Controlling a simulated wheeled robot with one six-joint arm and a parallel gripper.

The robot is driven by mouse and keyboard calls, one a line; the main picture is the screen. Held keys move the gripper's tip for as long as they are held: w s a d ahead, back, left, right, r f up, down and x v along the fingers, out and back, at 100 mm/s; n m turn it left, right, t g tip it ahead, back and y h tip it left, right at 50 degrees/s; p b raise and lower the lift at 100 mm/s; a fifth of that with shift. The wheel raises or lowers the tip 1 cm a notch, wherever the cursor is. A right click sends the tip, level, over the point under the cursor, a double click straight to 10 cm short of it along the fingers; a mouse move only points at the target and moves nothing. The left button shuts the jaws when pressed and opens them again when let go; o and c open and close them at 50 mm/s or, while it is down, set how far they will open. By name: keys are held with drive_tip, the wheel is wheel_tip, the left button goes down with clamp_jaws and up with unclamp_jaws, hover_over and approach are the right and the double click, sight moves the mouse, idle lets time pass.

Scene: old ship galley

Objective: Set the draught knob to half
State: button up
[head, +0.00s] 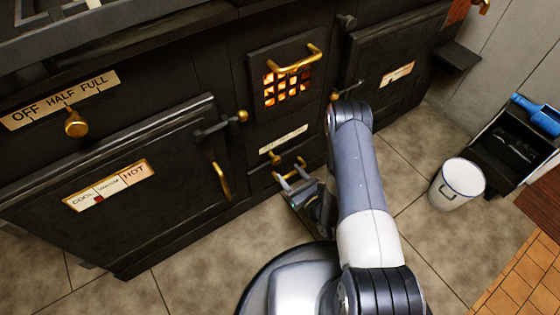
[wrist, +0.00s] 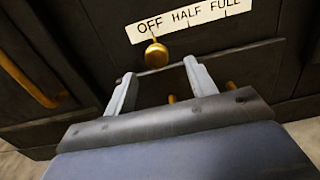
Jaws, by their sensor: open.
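A small brass knob (head: 275,158) sits under a pale label plate (head: 283,140) on the stove front, below the fire grate. In the wrist view the plate (wrist: 188,20) reads OFF, HALF, FULL, and the knob (wrist: 156,54) stands beneath OFF, at the left end. My gripper (head: 290,177) is open in front of the stove, just below this knob. In the wrist view its fingers (wrist: 159,72) point toward the stove, with the knob seen just above and between the tips. Nothing is between the jaws, and I see no contact with the knob.
A second brass knob (head: 76,123) has its own OFF HALF FULL plate at left, above an oven door marked COOL to HOT. The glowing grate door (head: 288,88) has a brass handle. A white bucket (head: 457,184) stands right on the tiled floor.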

sight(278, 162)
drive_tip(key=x, duration=0.4)
drive_tip(key=b+x, duration=0.1)
drive_tip(key=x, duration=0.3)
drive_tip(key=shift+s+a+b, duration=0.2)
drive_tip(key=shift+a+b, duration=0.1)
drive_tip(key=shift+c, duration=0.4)
clamp_jaws()
